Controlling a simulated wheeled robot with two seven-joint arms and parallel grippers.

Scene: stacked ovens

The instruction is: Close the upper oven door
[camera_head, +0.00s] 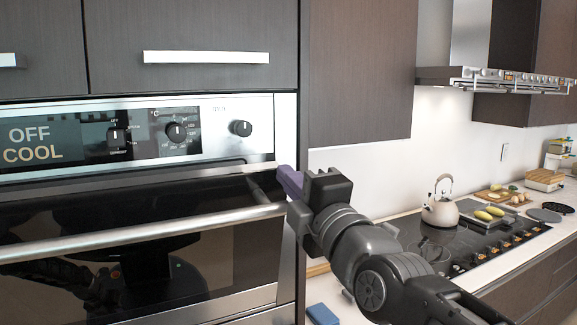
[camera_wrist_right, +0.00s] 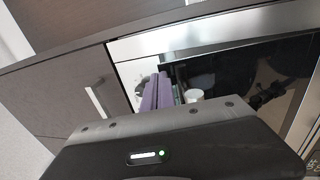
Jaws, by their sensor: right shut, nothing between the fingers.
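The upper oven door (camera_head: 235,255) is a dark glass panel with a long silver bar handle (camera_head: 150,235). It stands at or near the oven front below the control panel (camera_head: 85,135); I cannot tell whether a small gap remains at its top edge. My right gripper (camera_head: 287,180) has purple fingers, is shut and empty, and is at the right end of the handle, by the door's upper right corner. Whether it touches the door is unclear. In the right wrist view its fingers (camera_wrist_right: 156,92) point toward the dark glass (camera_wrist_right: 245,75). My left gripper is out of view.
Dark cabinets with silver handles (camera_head: 205,57) are above the oven. To the right, a counter holds a cooktop (camera_head: 450,245), a kettle (camera_head: 440,208) and a tray of yellow produce (camera_head: 490,213). A range hood (camera_head: 490,77) hangs above. A blue object (camera_head: 322,314) lies at the lower middle.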

